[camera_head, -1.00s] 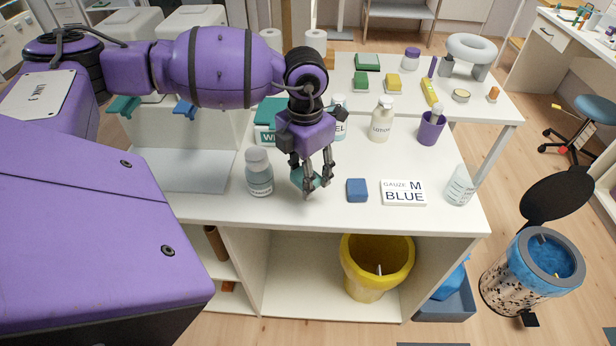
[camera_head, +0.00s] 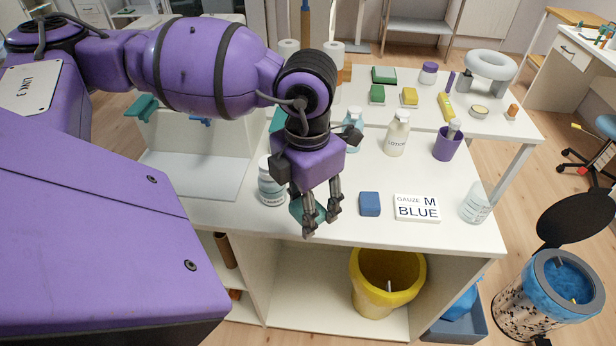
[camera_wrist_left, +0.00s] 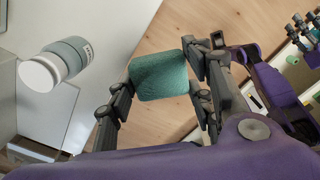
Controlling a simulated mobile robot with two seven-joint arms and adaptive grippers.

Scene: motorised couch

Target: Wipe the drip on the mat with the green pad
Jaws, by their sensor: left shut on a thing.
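My left gripper (camera_head: 320,220) is shut on the green pad (camera_wrist_left: 158,76), a teal block with rounded corners. In the head view the pad (camera_head: 298,211) shows partly between the fingers, near the front edge of the white table (camera_head: 345,228). In the left wrist view my left gripper (camera_wrist_left: 160,90) has one finger on each side of the pad, with wooden floor beyond. I cannot tell the pad's height above the table. I cannot make out a mat or a drip.
A white-capped bottle (camera_head: 271,182) stands close left of the gripper. A yellow bin (camera_head: 388,275) is below.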

